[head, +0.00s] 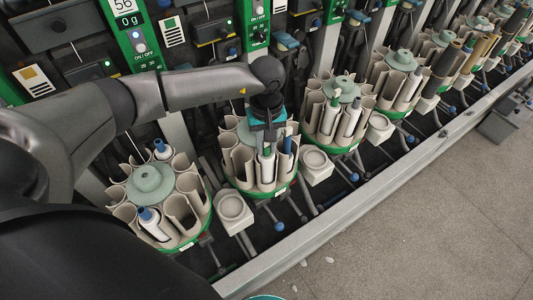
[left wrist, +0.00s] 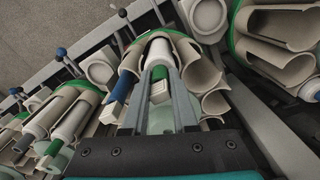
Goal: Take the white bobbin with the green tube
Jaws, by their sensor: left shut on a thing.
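The white bobbin with the green tube (head: 266,167) stands in a front slot of the middle round magazine (head: 237,177). My left gripper (head: 268,148) reaches down from above and is shut on the bobbin's upper end. In the left wrist view, the two fingers of the left gripper (left wrist: 158,98) lie on either side of the green tube, with the white bobbin (left wrist: 160,52) beyond it. The bobbin's lower part is hidden by the slot wall. A blue tube (head: 287,145) stands in a slot just right of it. My right gripper is not in view.
Similar magazines stand on both sides, one at the left (head: 189,205) and one at the right (head: 323,123), with white bobbins in some slots. Grey cups (head: 234,211) stand between them.

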